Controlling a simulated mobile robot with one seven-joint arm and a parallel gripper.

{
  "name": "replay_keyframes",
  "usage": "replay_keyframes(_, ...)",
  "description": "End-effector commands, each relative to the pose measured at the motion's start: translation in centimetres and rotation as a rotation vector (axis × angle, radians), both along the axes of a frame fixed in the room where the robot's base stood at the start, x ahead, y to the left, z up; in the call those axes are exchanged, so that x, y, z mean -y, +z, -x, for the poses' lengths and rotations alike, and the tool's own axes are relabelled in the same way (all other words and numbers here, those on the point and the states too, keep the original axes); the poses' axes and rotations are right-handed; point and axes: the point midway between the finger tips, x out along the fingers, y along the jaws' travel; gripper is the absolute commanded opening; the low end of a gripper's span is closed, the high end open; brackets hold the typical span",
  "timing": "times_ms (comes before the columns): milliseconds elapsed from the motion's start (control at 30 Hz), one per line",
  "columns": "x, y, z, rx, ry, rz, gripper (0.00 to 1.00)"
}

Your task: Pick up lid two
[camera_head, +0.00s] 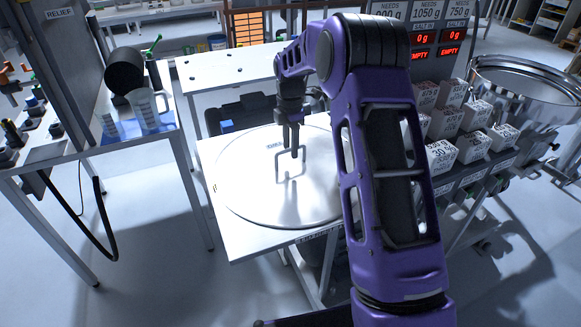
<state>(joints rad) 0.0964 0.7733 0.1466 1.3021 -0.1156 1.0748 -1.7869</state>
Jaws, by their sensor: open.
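A large round silver lid (255,190) lies flat on a white table (240,243) in the middle of the head view. A thin upright loop handle (277,168) stands near its centre. Dark lettering on the lid is too small to read surely, so I cannot tell whether it is lid two. My gripper (293,152) is open and points down right at the handle, its fingers overlapping the handle's top in the picture. I cannot tell whether the handle is between the fingers. My purple arm hides the lid's right edge.
At right stand several white labelled salt blocks (443,156), red displays reading EMPTY (450,51) and a large metal pan (530,80). At left, a table holds a clear jug (147,108) and a black cylinder (125,70). Another white table (215,68) stands behind.

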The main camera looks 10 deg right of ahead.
Motion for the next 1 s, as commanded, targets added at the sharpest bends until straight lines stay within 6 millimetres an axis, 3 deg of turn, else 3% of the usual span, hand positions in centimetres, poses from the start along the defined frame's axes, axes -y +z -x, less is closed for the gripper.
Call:
replay_keyframes(100, 0.01, -1.82, 0.06, -0.002, 0.000, 0.001, 0.47)
replay_keyframes(367, 0.02, -1.99, 0.00, 0.001, 0.000, 0.001, 0.45)
replay_keyframes(600, 0.02, -1.97, 0.00, 0.000, 0.000, 0.001, 0.02)
replay_keyframes(633, 0.02, -1.97, 0.00, 0.000, 0.000, 0.001, 0.00)
replay_keyframes(1000, 0.02, -1.95, 0.00, 0.000, 0.000, 0.001, 0.00)
